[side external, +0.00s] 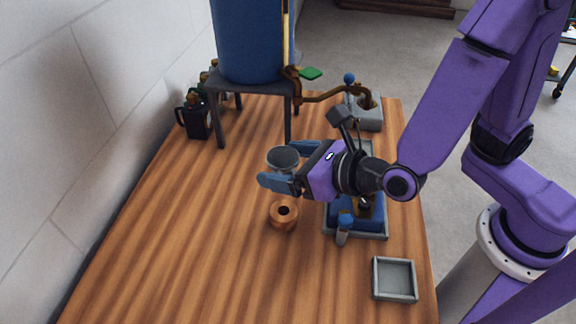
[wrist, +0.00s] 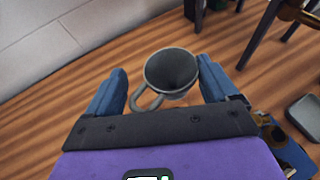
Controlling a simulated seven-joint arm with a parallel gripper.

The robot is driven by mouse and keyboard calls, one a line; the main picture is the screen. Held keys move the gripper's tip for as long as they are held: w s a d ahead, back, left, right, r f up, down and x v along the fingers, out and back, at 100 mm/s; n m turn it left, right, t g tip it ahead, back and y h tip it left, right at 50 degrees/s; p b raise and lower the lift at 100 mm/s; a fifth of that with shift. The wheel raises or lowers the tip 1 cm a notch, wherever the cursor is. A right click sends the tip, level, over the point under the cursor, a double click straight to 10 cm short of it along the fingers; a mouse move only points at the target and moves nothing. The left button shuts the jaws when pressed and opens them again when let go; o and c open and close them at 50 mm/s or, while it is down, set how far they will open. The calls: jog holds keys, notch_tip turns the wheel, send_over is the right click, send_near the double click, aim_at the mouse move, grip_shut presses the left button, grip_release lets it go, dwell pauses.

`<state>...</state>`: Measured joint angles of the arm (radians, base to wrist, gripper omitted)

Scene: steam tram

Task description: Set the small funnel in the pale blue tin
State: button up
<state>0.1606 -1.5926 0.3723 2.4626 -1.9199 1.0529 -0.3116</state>
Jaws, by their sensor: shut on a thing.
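My gripper (side external: 280,166) is shut on a grey, round, open-mouthed vessel with a ring handle, which I take for the small funnel (side external: 283,158). It is held above the wooden table, mouth up. In the wrist view the funnel (wrist: 171,73) sits between the blue fingers (wrist: 160,92), narrowing inside to a dark bottom; its spout is hidden. No tin is clearly pale blue. A shallow square grey tin (side external: 395,280), empty, lies at the front right and may be the one.
A copper ring-shaped piece (side external: 283,214) stands below my gripper. A blue tank (side external: 250,40) stands on a dark stand with a brass tap (side external: 330,95). The table's front left is clear.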

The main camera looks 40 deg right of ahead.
jog(key=shift+r, duration=0.85)
jog(key=d+m+h, duration=0.6)
jog(key=d+h, duration=0.1)
jog(key=d, duration=1)
jog(key=shift+t, duration=0.3)
jog(key=shift+s+f, duration=0.15)
jog(key=shift+f, duration=1.7)
jog(key=shift+s+f, duration=0.15)
jog(key=shift+f, duration=1.7)
jog(key=shift+f, duration=1.65)
jog(key=o, duration=0.8)
jog(key=shift+s+a+r, duration=0.1)
jog(key=shift+s+a, duration=0.05)
jog(key=shift+s, duration=0.05)
jog(key=shift+s+r, duration=0.1)
jog(key=shift+s, duration=0.05)
jog(key=shift+r+v, duration=0.25)
jog(key=shift+v, duration=0.9)
jog(key=shift+r+v, duration=0.25)
jog(key=shift+v, duration=0.95)
